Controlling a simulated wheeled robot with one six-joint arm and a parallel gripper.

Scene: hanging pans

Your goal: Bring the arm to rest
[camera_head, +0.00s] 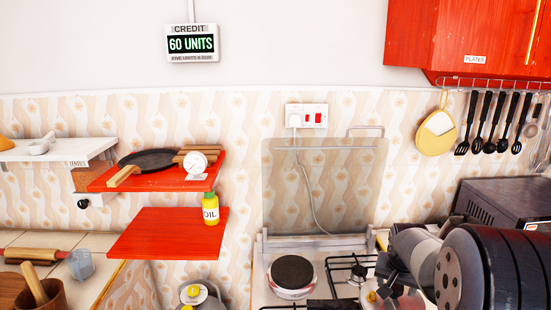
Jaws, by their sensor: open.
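My arm's dark rounded links fill the lower right corner, and its grey wrist reaches left over the stove. My gripper (386,274) is at the wrist's left end, small and partly hidden by the wrist. It is open, and I see nothing held in it. It shows over the right part of the stove (262,285), near a yellow-knobbed lid (372,296). Whether it touches the lid, I cannot tell.
A dark pan (150,160) and a white dial (196,162) are on the upper red shelf (160,182). An oil bottle (211,211) stands on the lower red shelf (160,235). Utensils (488,125) hang from a rail at right, above a dark appliance (500,200).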

